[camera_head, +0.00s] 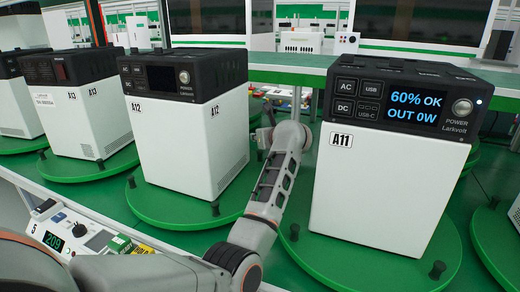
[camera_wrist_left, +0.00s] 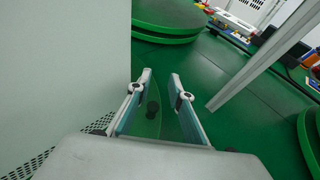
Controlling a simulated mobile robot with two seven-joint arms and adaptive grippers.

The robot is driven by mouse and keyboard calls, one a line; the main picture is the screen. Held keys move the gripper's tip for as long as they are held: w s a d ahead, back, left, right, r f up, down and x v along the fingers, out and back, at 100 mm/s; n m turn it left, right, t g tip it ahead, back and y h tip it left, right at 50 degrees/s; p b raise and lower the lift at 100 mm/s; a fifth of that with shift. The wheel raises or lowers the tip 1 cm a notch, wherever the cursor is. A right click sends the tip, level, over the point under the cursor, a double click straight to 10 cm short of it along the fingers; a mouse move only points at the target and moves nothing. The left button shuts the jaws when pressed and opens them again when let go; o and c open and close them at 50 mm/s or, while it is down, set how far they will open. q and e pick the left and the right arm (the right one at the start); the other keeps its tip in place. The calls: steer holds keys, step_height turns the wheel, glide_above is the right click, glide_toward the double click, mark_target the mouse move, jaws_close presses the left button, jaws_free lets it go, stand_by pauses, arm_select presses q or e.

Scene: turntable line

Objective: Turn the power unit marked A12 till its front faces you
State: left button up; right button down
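The power unit A12 (camera_head: 190,135) is a white box with a black top, standing upright on a round green turntable (camera_head: 170,212). Its front, with a dark screen and a round button, faces roughly toward me, angled a little left; its right side also shows. Black pegs (camera_head: 215,208) stand on the turntable rim. My left arm reaches between A12 and A11, and its gripper is mostly hidden in the head view. My right gripper is out of view.
Unit A11 (camera_head: 380,190), its screen lit "60% OK OUT 0W", stands on its own turntable right of my left arm. Unit A13 (camera_head: 85,115) stands left of A12. A control box (camera_head: 75,228) showing green digits lies at the lower left. The gap between A12 and A11 is narrow.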

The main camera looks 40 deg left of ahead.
arm_select(q)
steer(key=shift+r, duration=1.45)
